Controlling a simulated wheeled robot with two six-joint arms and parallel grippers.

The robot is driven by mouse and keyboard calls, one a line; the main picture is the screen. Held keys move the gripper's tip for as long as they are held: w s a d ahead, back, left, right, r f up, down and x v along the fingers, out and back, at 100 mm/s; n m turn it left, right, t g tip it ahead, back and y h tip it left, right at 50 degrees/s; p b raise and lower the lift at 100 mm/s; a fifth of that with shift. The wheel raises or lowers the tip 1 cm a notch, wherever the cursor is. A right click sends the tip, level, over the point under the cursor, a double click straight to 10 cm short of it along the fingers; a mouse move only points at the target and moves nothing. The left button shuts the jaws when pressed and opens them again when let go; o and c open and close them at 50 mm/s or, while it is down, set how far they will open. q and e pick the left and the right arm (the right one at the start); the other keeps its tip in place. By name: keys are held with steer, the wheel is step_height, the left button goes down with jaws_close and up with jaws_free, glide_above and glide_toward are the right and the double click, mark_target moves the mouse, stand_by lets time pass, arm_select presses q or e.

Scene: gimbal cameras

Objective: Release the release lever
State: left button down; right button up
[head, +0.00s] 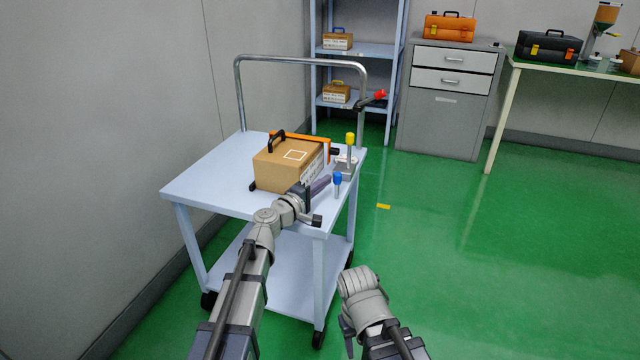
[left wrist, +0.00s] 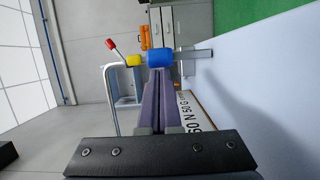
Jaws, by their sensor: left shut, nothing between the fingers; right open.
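A post with a blue knob (head: 337,178) stands at the cart's right edge. A yellow knob (head: 350,138) is behind it, and a red-tipped lever (head: 379,95) sits by the cart handle. No marking shows which is the release lever. My left gripper (head: 324,183) is shut and empty, its purple fingers right beside the blue knob. In the left wrist view the blue knob (left wrist: 160,53) is straight beyond the fingertips (left wrist: 159,78); contact cannot be told. Yellow (left wrist: 133,60) and red (left wrist: 111,44) knobs lie farther off. My right gripper (head: 347,330) is low beside the cart, open.
A cardboard box (head: 280,165) with a black handle and orange strip stands on the pale cart (head: 205,175). A shelf (head: 365,50), grey cabinet (head: 445,105) and workbench (head: 495,115) stand behind.

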mark_target(340, 178)
arm_select(q)
steer(key=shift+s+d+r+m+p, duration=0.1)
steer(key=shift+d+r+m+p, duration=0.1)
steer(key=shift+d+m+p, duration=0.3)
stand_by(0.3)
steer(key=shift+s+d+r+m+g+p, duration=0.1)
steer(key=shift+d+r+m+g+p, duration=0.15)
steer(key=shift+m+p, duration=0.25)
steer(key=shift+s+d+m+g+y+p, duration=0.25)
steer(key=shift+d+m+y+p, duration=0.25)
steer(key=shift+d+m+p, duration=0.4)
steer(key=shift+s+d+m, duration=0.1)
steer(key=shift+d+m, duration=0.2)
steer(key=shift+m, duration=0.5)
steer(key=shift+s+d+f+m+y+p, duration=0.2)
steer(key=shift+d+f+m+y, duration=0.15)
steer(key=shift+d+m, duration=0.25)
steer(key=shift+s+d+f+m+y+p, duration=0.15)
steer(key=shift+d+f+m+y, duration=0.1)
steer(key=shift+d+m+y, duration=0.3)
steer(key=shift+d, duration=0.1)
steer(key=shift+r, duration=0.1)
